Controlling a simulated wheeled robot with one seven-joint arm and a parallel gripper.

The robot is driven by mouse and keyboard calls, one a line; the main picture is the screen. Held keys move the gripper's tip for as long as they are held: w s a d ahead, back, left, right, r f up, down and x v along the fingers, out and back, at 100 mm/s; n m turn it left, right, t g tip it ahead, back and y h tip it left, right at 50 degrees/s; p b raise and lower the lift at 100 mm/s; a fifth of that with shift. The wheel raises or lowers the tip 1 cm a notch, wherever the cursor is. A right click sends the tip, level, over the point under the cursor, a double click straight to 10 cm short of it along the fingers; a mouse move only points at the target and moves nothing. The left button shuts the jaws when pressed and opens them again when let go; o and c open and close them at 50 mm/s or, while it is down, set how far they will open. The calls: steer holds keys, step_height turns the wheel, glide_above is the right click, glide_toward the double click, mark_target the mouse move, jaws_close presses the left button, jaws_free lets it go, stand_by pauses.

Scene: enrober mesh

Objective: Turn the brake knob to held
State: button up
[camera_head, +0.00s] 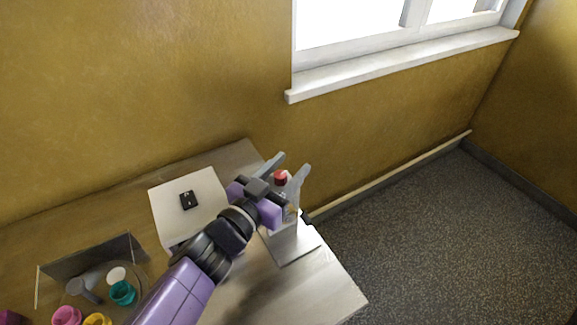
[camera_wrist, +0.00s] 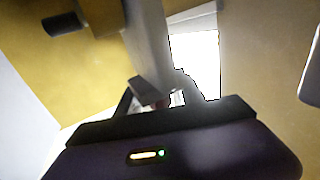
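A small red knob-like piece (camera_head: 280,177) shows in the head view at the top of a grey metal stand (camera_head: 291,246) near the table's right end. I cannot tell whether it is the brake knob, and no mark for held is readable. My gripper (camera_head: 290,165) is open, with its two grey fingers apart on either side of the red piece in this view. Contact cannot be seen. In the wrist view a bit of red (camera_wrist: 163,103) shows beyond the dark gripper body, mostly hidden behind a grey part. My gripper and wrist cover much of the stand.
A grey tray (camera_head: 90,262) and several coloured cups, one teal (camera_head: 122,292), are at the lower left. The wall and window sill (camera_head: 400,65) are behind; the table's front right corner is clear.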

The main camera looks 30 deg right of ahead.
mark_target(277, 182)
steer(key=shift+b+v, duration=0.8)
steer(key=shift+v, duration=3.1)
steer(key=s+a+f+n+t+y, duration=0.1)
steer(key=s+a+f+n+y, duration=0.2)
steer(key=s, duration=0.5)
steer(key=s+a+f+n+t+y, duration=0.1)
steer(key=s+a+f+t+y, duration=0.15)
steer(key=s+f, duration=0.4)
steer(key=s+a+f+n+t+y, duration=0.1)
steer(key=s+a+f+n+y, duration=0.2)
steer(key=s, duration=0.6)
steer(key=s+d+f+n+t+y, duration=0.25)
steer(key=s+d, duration=0.35)
steer(key=s, duration=0.3)
steer(key=d+r+n+y, duration=0.3)
steer(key=d+r+y, duration=0.2)
steer(key=d+r, duration=0.1)
steer(key=shift+w+d, duration=0.3)
steer(key=shift+d, duration=0.05)
